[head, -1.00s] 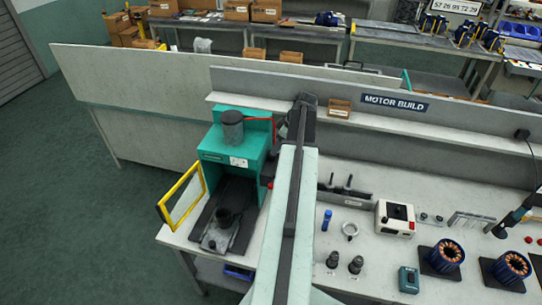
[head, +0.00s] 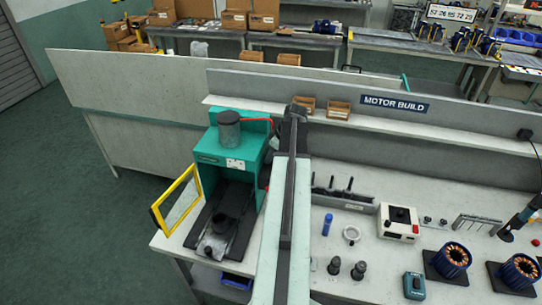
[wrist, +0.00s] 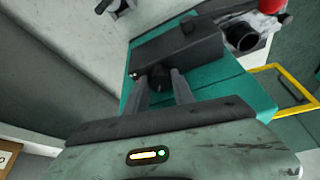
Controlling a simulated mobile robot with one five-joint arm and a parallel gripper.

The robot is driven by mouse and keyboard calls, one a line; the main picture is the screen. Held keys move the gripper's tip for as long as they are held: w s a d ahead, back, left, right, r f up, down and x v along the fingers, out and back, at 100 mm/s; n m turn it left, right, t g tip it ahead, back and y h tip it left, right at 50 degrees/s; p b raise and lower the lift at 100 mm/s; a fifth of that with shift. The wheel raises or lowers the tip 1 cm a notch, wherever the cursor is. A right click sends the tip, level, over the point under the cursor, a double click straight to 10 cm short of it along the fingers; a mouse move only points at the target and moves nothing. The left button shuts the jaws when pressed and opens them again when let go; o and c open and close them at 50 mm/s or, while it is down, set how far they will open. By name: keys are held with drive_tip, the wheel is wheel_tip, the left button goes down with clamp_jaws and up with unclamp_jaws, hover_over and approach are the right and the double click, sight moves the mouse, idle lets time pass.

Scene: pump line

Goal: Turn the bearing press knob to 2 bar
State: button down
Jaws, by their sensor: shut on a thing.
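The teal bearing press (head: 222,152) stands at the left end of the bench, with its yellow-framed door (head: 177,200) swung open to the left. In the wrist view its teal housing (wrist: 220,97) fills the middle right, with a dark grey block on it. The dark round knob (wrist: 158,77) sits at that block, between the fingers of my gripper (wrist: 161,88). The gripper is shut on the knob. No scale or pointer is readable, so I cannot tell the knob's setting. In the head view my arm hides the knob and gripper.
A back panel with a shelf (head: 390,125) runs behind. Open floor (head: 70,210) lies to the left.

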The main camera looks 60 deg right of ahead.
drive_tip(key=shift+m, duration=0.3)
drive_tip(key=c, duration=1.1)
unclamp_jaws()
drive_tip(key=shift+o, duration=0.2)
